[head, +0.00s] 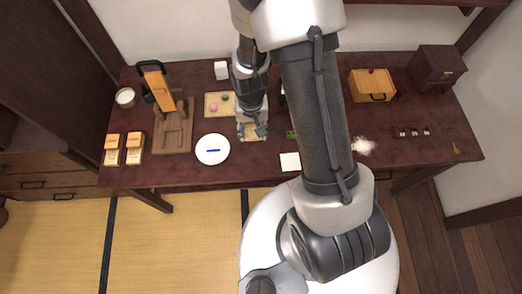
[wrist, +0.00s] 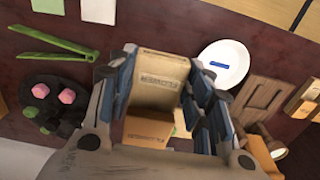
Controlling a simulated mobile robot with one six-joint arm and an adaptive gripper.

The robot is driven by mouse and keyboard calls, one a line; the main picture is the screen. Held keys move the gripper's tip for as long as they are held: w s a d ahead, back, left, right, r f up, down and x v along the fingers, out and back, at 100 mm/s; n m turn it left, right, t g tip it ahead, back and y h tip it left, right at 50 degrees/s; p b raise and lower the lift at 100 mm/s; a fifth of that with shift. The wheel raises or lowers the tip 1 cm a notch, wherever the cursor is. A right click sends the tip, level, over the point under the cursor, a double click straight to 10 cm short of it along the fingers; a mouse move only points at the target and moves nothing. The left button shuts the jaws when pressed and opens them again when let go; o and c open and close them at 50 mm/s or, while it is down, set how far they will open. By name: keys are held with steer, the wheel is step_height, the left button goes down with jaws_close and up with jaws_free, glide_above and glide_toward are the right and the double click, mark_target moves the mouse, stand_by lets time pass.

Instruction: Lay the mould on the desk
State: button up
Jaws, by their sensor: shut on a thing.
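My gripper (head: 256,130) is over the middle of the dark red desk (head: 210,176). In the wrist view its blue-padded fingers (wrist: 160,95) are shut on a pale wooden, box-like piece with dark lettering, which I take to be the mould (wrist: 160,75). The mould also shows below my gripper in the head view (head: 250,138), partly hidden by the fingers. I cannot tell whether its underside touches the desk.
A white plate (head: 202,155) with a blue stick lies left of my gripper. A carved wooden board (head: 160,143) and lettered wooden blocks (head: 112,157) are further left. Green tongs (wrist: 65,55) and a dark dish with pink pieces (wrist: 40,118) show in the wrist view.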

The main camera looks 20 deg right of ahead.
steer(key=b, duration=0.3)
glide_above(254, 157)
step_height(254, 157, down, 14)
steer(key=shift+w+r, duration=0.1)
steer(key=shift+r, duration=0.1)
steer(key=shift+f+b, duration=1)
steer(key=shift+f, duration=1.2)
steer(key=shift+f, duration=0.15)
steer(key=o, duration=1.1)
